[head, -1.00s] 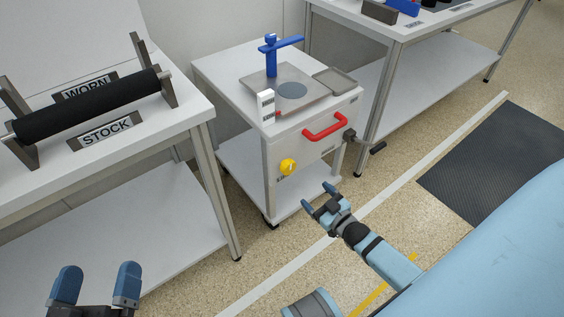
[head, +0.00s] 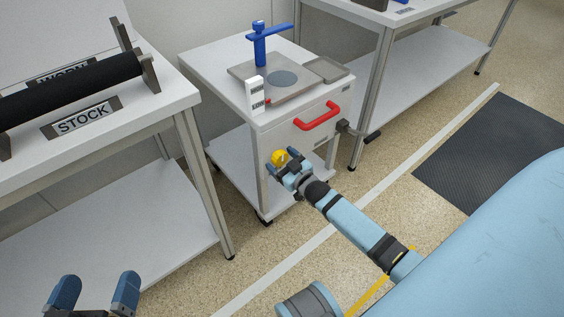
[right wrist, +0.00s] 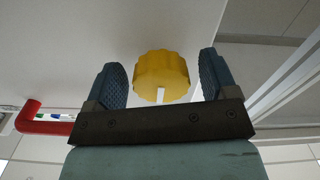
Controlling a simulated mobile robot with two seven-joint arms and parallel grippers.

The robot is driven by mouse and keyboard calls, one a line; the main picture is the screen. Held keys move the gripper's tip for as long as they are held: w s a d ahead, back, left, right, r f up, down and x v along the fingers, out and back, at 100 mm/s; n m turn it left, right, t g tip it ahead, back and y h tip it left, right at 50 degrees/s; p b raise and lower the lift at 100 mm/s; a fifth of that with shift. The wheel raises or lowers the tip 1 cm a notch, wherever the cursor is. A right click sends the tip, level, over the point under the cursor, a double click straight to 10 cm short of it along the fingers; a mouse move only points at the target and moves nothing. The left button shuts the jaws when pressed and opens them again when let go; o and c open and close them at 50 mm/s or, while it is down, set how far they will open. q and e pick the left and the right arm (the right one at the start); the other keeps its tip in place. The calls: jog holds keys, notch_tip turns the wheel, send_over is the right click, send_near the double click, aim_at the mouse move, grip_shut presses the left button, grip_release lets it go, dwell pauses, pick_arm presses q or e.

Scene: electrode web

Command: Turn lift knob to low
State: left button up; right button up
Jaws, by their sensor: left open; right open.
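The yellow lift knob (head: 279,157) is on the front panel of the white cart (head: 262,146), low on its left side. In the right wrist view the knob (right wrist: 161,76) has a ribbed edge and a white pointer mark at its lower edge. My right gripper (head: 283,160) is open at the knob; its two fingers (right wrist: 168,85) lie on either side of it, with small gaps. The labels around the knob are hidden or too small to read. My left gripper (head: 94,292) is open and empty at the lower left, away from the cart.
On top are a grey plate with a blue post (head: 260,47) and a white gauge (head: 255,94). A table with a black roll (head: 70,90) stands at the left. Open floor lies in front.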

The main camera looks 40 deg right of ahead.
jog(key=c, duration=0.9)
jog(key=shift+r+n+p, duration=0.15)
jog(key=shift+n+p, duration=0.25)
jog(key=shift+p, duration=0.4)
jog(key=o, duration=0.9)
pick_arm(q)
jog(key=shift+s+d+r+n, duration=0.1)
jog(key=shift+s+r+n, duration=0.1)
jog(key=shift+r+n, duration=0.15)
jog(key=shift+r, duration=0.15)
pick_arm(e)
jog(key=shift+s, duration=0.1)
